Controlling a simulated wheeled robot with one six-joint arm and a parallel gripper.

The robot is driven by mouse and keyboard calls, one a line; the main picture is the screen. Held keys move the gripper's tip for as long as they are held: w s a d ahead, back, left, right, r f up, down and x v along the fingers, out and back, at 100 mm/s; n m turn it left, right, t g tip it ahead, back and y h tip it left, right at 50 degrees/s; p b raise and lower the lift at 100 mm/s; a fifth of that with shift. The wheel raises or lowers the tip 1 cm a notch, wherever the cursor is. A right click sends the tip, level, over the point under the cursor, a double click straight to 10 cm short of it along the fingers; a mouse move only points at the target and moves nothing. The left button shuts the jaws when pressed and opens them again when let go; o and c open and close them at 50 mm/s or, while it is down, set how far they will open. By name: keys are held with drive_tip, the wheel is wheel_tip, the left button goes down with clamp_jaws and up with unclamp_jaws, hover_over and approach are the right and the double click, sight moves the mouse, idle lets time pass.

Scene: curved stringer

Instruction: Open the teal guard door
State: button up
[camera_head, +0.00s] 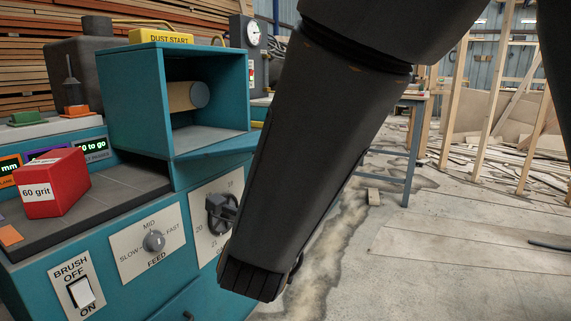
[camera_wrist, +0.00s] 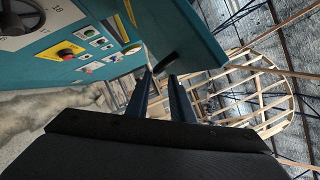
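The teal guard door (camera_wrist: 196,38) is a flat panel with a dark handle (camera_wrist: 165,62) in the wrist view. In the head view the teal box is uncovered at the front, and the door (camera_head: 218,146) juts out from its lower edge, swung open, with its far part hidden behind my arm. A tan roller (camera_head: 187,96) shows inside the box. My gripper (camera_wrist: 160,77) has its two fingers apart with a clear gap, tips close to the handle. I cannot tell whether they touch it. In the head view the fingers are hidden by my arm.
The teal machine front carries a feed dial (camera_head: 154,241), a brush switch (camera_head: 82,292) and a black handwheel (camera_head: 221,213). A red 60 grit block (camera_head: 55,184) sits on the dark top. A workbench (camera_head: 411,130) stands behind. The floor at right is mostly free.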

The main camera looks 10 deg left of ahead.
drive_tip(key=b+v, duration=0.1)
drive_tip(key=v, duration=0.8)
drive_tip(key=shift+a+f, duration=0.2)
drive_tip(key=shift+a, duration=0.05)
idle(0.4)
drive_tip(key=shift+w+b, duration=0.15)
drive_tip(key=shift+b, duration=0.2)
